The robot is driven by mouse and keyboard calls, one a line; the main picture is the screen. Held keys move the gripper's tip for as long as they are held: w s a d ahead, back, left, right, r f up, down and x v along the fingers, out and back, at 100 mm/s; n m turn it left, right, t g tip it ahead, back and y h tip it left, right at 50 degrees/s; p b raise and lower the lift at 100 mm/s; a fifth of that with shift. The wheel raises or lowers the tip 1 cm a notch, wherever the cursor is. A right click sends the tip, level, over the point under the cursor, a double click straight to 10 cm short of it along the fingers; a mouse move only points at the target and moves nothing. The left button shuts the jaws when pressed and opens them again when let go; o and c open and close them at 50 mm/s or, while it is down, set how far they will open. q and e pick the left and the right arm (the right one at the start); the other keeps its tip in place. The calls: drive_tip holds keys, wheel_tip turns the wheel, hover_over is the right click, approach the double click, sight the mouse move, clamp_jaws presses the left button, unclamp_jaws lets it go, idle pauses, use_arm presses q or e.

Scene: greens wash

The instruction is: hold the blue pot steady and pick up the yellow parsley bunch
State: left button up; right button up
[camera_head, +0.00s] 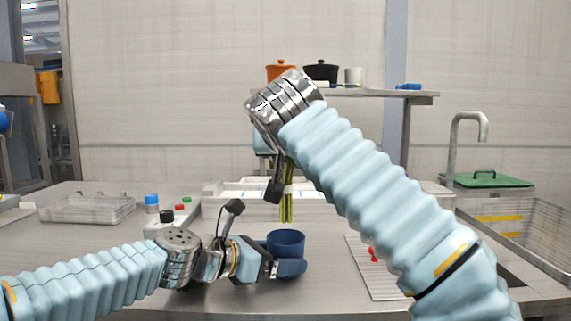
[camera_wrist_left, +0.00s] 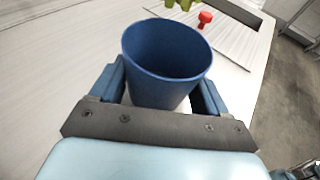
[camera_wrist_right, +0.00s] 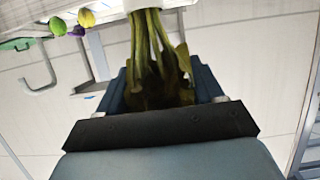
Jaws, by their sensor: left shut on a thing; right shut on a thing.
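The blue pot (camera_head: 286,241) stands upright on the table near the middle in the head view. My left gripper (camera_head: 283,266) is shut on it, with a finger on each side of its wall; in the left wrist view the pot (camera_wrist_left: 165,60) looks empty inside. The yellow parsley bunch (camera_head: 287,205) hangs above the pot, its stems pointing down. My right gripper (camera_wrist_right: 160,85) is shut on the parsley bunch (camera_wrist_right: 150,45), with a white band around the stems. My right arm hides most of that gripper in the head view.
A sink basket (camera_head: 520,225) and faucet (camera_head: 467,130) are at right. A shelf with pots (camera_head: 320,72) stands behind.

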use_arm(q)
drive_tip(key=o, duration=0.8)
